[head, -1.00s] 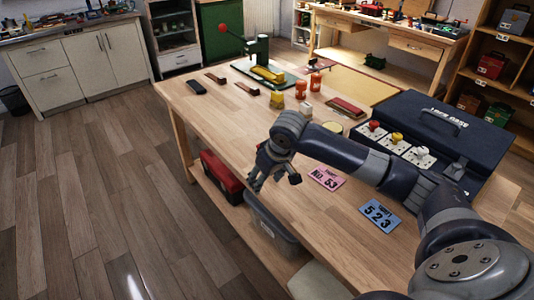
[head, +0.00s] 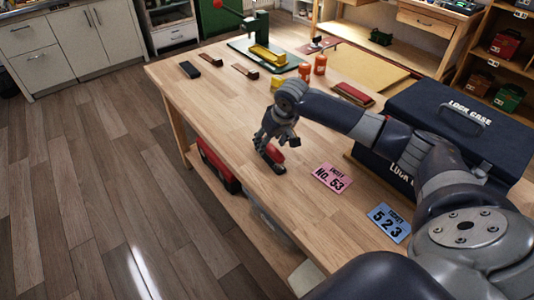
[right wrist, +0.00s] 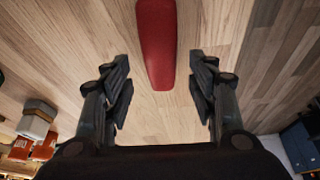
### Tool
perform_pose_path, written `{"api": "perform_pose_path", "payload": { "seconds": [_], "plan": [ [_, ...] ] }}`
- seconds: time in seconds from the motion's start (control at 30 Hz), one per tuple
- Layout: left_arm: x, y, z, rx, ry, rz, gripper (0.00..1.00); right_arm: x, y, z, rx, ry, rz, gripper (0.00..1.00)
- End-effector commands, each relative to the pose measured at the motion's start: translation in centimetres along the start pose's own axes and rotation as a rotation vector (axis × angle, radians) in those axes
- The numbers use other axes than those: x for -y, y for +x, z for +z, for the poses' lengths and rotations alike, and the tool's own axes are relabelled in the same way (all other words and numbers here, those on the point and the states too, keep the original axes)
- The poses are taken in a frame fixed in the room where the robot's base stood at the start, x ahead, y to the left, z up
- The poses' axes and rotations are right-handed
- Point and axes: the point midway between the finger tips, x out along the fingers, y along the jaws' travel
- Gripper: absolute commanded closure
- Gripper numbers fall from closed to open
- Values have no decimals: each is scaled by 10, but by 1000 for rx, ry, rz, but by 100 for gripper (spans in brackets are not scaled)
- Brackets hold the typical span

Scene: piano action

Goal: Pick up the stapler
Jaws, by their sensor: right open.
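The red and dark stapler (head: 273,157) lies on the wooden table near its front edge, at the middle of the head view. In the right wrist view its long red top (right wrist: 157,40) runs up from between the fingers to the top edge. My right gripper (head: 277,138) is just above and behind the stapler and hides part of it. In the right wrist view the gripper (right wrist: 161,64) is open, with one finger on each side of the stapler's near end and bare wood showing between. My left gripper is not in view.
A pink card (head: 331,178) and a blue card (head: 388,222) lie right of the stapler. A dark lock case (head: 470,125) stands at the right behind my arm. Orange bottles (head: 320,64) and a green press (head: 260,45) stand farther back. The table's left part is mostly clear.

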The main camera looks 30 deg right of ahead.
Motion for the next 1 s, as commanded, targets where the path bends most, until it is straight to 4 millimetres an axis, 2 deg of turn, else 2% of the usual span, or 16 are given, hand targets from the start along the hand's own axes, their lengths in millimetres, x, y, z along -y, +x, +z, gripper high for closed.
{"api": "perform_pose_path", "payload": {
  "seconds": [0.2, 0.3, 0.4, 0.57, 0.67, 0.8, 0.83, 1.0],
  "plan": [
    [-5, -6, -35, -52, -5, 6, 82, 2, 31, -1, 1, 1, -1, 47],
    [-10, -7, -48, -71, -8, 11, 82, 2, 40, -1, 1, 0, 0, 47],
    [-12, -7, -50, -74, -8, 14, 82, 2, 43, -1, 0, -1, -1, 47],
    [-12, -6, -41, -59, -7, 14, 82, 2, 43, -1, -1, -1, 0, 47],
    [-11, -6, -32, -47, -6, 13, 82, 2, 43, -1, 0, -1, 0, 65],
    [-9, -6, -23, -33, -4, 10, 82, 2, 43, -1, 0, -1, 0, 97],
    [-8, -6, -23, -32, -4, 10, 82, 2, 43, -1, 0, -1, 0, 100],
    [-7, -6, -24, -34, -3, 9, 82, 2, 42, -2, -2, -1, 0, 100]
  ]
}}
